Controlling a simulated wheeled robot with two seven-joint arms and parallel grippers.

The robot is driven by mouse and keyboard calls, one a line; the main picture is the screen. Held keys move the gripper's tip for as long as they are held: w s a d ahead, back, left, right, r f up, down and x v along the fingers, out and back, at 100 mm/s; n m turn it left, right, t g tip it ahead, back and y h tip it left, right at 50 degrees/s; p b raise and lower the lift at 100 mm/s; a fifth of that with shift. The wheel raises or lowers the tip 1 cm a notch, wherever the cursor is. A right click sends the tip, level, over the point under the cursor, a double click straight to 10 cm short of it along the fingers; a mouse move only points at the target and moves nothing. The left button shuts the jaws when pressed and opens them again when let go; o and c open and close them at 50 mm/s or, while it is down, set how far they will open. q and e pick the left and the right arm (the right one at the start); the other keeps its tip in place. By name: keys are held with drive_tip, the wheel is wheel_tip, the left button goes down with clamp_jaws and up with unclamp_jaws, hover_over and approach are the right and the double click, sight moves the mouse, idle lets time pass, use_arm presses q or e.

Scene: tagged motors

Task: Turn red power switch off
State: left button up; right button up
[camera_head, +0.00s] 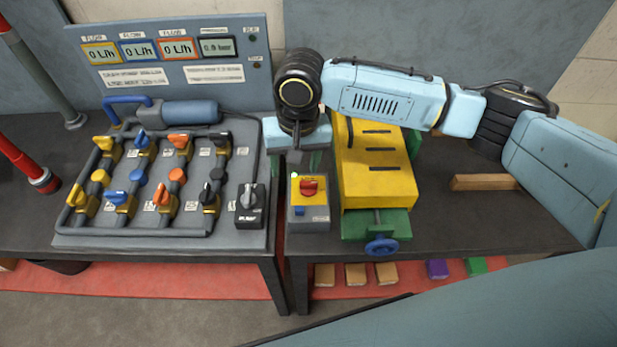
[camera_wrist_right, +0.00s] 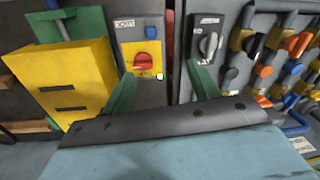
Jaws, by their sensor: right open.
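The red power switch (camera_head: 309,187) is a rotary knob on a yellow plate on top of a small grey box (camera_head: 308,220), with a blue button below it. In the right wrist view the red knob (camera_wrist_right: 144,62) shows on its yellow plate, in front of the fingers and left of the middle between them. My right gripper (camera_head: 295,153) is just behind the switch box in the head view, pointing down. Its green fingers (camera_wrist_right: 163,88) are apart with nothing between them. I cannot tell the exact gap to the knob. My left gripper is out of view.
A black rotary switch box (camera_head: 250,205) stands left of the red switch, beside a pipe panel (camera_head: 150,185) with several coloured valves. A yellow and green machine (camera_head: 378,180) with a blue handwheel (camera_head: 382,246) stands close on the right. A wooden bar (camera_head: 485,182) lies farther right.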

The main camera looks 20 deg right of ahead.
sight(309, 183)
drive_tip(key=w+d+r+m+h, duration=0.1)
drive_tip(key=w+d+r+m, duration=0.1)
drive_tip(key=w+d, duration=0.15)
drive_tip(key=f, duration=0.8)
drive_tip(key=f+b, duration=0.1)
drive_tip(key=f, duration=0.3)
drive_tip(key=shift+s+d+f, duration=0.1)
drive_tip(key=shift+s+f, duration=0.25)
drive_tip(key=shift+f, duration=0.05)
